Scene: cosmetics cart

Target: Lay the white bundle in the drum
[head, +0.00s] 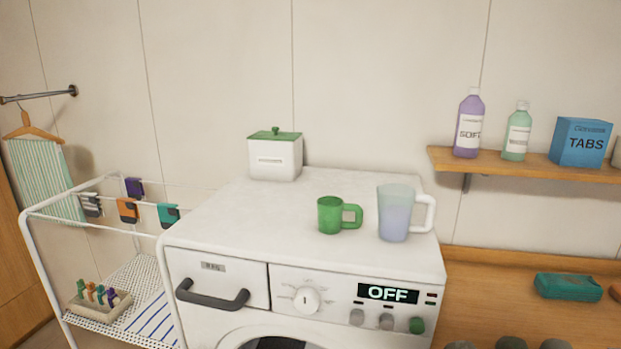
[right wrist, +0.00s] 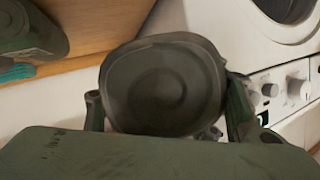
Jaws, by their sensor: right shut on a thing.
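In the right wrist view my right gripper (right wrist: 168,110) has its fingers on both sides of a dark grey-green round thing (right wrist: 165,85) with ring-shaped marks. I cannot tell what this round thing is. I see no white bundle in either view. The washing machine (head: 210,215) stands in the middle of the head view; only the top of its round door opening (head: 262,337) shows at the bottom edge. The drum opening (right wrist: 287,8) also shows at the top right of the right wrist view, apart from the gripper. My left gripper is out of view.
On the machine top stand a green mug (head: 329,215), a frosted jug (head: 393,212) and a white box with green lid (head: 274,158). A drying rack (head: 52,262) stands left. A wooden bench (head: 480,275) with a teal packet (head: 568,287) is at right, below a shelf (head: 445,160).

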